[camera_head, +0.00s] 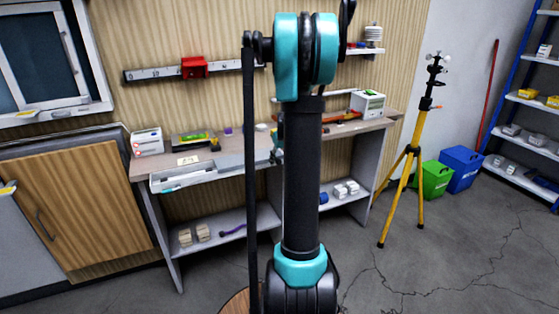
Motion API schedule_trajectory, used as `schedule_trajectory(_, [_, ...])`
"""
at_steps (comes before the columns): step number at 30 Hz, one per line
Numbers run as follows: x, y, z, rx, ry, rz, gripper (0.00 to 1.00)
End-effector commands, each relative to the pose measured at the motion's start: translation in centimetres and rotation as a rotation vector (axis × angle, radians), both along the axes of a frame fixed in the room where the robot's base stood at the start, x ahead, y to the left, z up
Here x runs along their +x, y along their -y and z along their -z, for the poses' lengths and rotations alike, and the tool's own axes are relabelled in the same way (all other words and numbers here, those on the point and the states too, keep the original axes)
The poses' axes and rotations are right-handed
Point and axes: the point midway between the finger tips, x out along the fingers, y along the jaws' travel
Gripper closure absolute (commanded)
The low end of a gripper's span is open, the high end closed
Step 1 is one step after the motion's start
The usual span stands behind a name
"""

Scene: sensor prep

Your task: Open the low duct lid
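A long, low, pale grey duct-like box (172,186) lies along the front left of the workbench. It looks like the low duct. A flat grey strip with a teal-blue piece shows along its top, and I cannot tell whether this is the lid or how far it is open. My own arm rises through the middle of the view and hides part of the bench. A small teal and dark part just left of the arm, above the bench, may belong to my wrist or gripper. The fingers are hidden, and no contact with the duct shows.
The workbench (228,161) carries a white box (147,142), a dark tray with a green item (194,139) and a white device (368,103). A wall rail (150,74) holds a red block (194,67). A yellow tripod (413,150) and bins stand right. Bare floor lies front right.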

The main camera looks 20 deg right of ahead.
Motion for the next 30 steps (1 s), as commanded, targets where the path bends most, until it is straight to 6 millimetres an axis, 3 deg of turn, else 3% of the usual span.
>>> schedule_trajectory(11, [-0.5, 0.0, -1.1, 0.000, 0.000, 0.000, 0.57])
schedule_trajectory(24, [-3.6, 0.0, -8.6, 0.000, 0.000, 0.001, 0.57])
schedule_trajectory(30, [-4.4, 0.0, -10.6, 0.000, 0.000, 0.000, 0.57])
